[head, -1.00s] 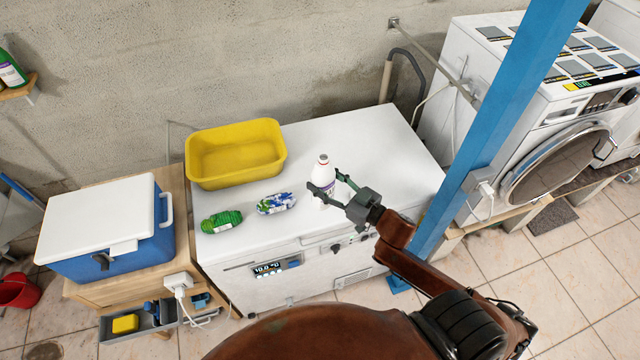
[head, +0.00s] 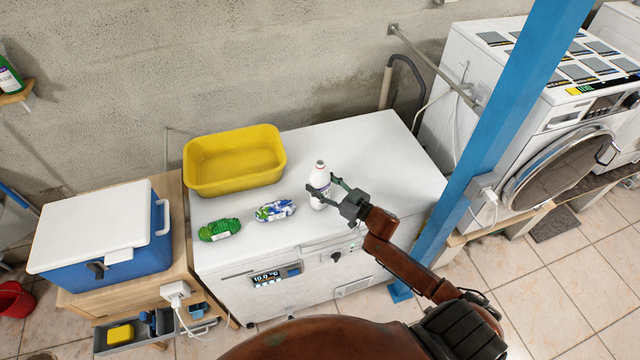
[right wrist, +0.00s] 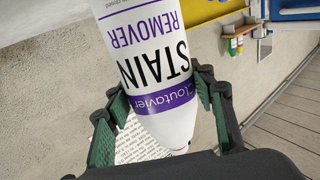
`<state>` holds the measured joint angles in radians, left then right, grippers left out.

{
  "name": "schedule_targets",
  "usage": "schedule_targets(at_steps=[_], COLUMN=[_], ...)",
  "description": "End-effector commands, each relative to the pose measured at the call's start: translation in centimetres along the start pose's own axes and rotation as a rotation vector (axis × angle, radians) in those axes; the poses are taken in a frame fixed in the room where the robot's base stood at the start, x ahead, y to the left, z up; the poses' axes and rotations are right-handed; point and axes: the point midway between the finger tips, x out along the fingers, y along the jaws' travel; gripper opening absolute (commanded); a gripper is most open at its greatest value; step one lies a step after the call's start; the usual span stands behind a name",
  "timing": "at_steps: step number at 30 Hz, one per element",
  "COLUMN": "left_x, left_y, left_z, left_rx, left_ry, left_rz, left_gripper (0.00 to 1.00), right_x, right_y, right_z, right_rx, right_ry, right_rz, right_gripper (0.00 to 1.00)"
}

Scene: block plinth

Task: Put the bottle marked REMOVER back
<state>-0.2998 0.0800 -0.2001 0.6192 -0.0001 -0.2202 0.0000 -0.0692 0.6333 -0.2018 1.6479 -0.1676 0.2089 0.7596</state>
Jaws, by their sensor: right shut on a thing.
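The white bottle marked STAIN REMOVER (head: 320,176), with a purple band, is upright over the white chest freezer's lid (head: 370,150) in the head view. My right gripper (head: 328,192) has its green fingers shut on both sides of it. In the right wrist view the bottle (right wrist: 150,45) appears upside down between the fingers (right wrist: 165,105), its label readable. I cannot tell whether the bottle's base touches the lid. My left gripper is not in view.
A yellow basin (head: 234,165), a green packet (head: 220,230) and a blue-white packet (head: 275,210) rest on the freezer lid. A blue cooler (head: 140,262) stands left on a wooden stand. A blue post (head: 490,130) rises right of my arm. A wall shelf (head: 18,94) holds a green bottle (head: 8,78).

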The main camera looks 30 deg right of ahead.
Motion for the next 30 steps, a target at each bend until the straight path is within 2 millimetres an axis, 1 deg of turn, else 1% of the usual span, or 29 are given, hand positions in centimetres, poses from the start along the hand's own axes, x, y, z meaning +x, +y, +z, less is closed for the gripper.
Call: schedule_targets(at_steps=[10,11,17,18,27,30], left_x=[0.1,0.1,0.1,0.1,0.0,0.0], left_y=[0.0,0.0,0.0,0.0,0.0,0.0], left_z=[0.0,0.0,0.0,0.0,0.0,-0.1], left_rx=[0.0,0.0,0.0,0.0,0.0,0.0], left_ry=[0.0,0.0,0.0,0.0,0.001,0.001], left_rz=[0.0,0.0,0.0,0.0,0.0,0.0], left_gripper=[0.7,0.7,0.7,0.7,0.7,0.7], right_x=[0.0,0.0,0.0,0.0,0.0,-0.9], right_y=[0.0,0.0,0.0,0.0,0.0,0.0], right_z=[0.2,0.3,0.3,0.3,0.0,0.1], right_rx=[-0.003,-0.003,-0.002,-0.002,-0.003,-0.002], right_ry=[0.003,0.001,0.001,0.002,0.002,0.0], right_rz=[-0.001,0.0,0.0,0.0,0.0,0.0], right_gripper=[0.16,0.52,0.66,0.67,0.67,0.67])
